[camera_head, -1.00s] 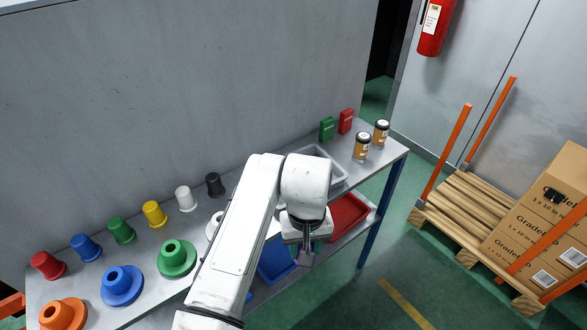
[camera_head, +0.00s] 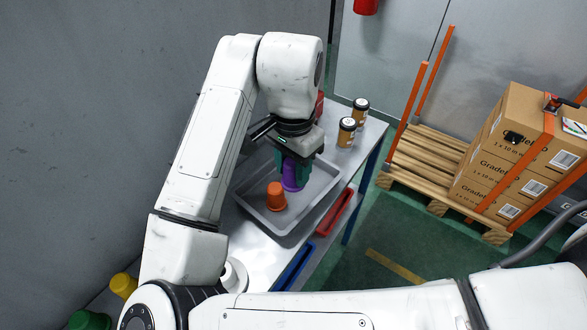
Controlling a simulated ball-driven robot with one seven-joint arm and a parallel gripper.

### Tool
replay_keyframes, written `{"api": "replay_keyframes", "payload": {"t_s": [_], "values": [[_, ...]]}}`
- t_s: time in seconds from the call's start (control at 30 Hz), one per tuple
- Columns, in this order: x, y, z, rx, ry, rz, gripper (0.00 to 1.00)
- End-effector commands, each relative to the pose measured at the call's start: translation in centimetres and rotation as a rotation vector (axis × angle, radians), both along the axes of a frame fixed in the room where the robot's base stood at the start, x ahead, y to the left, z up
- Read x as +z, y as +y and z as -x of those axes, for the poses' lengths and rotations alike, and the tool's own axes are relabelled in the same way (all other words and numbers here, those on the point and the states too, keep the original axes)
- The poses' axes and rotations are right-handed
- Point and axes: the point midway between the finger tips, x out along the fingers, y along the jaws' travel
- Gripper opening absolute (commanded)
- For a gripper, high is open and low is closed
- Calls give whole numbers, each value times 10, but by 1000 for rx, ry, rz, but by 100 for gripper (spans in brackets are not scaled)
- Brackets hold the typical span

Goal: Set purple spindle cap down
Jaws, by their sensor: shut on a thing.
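The purple spindle cap (camera_head: 290,177) is between the fingers of my gripper (camera_head: 292,172), which is shut on it. My gripper points down over the grey tray (camera_head: 247,210) on the bench. The cap is at the tray's inner area; I cannot tell whether its base touches the tray floor. An orange cap (camera_head: 276,197) stands in the tray, just left of and nearer than the purple one. My fingers and wrist hide the upper part of the purple cap.
Two brown jars (camera_head: 346,132) stand on the bench behind and right of the tray. Red (camera_head: 334,212) and blue (camera_head: 296,268) bins sit below the bench edge. A white spindle (camera_head: 234,276), a yellow cap (camera_head: 123,285) and a green cap (camera_head: 90,320) are at lower left. The tray's front part is free.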

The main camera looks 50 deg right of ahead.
Motion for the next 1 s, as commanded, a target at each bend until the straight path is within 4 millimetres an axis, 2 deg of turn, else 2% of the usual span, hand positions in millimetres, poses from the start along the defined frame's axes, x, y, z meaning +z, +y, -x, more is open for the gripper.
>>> {"api": "replay_keyframes", "payload": {"t_s": [0.03,0.2,0.4,0.73,1.0], "values": [[-4,-12,-4,-3,4,0,11],[-20,-45,-21,-1,2,-2,11],[-56,-71,-35,3,2,-2,11],[-83,-90,-44,2,0,-1,11],[-112,-89,-44,4,0,0,11]]}}
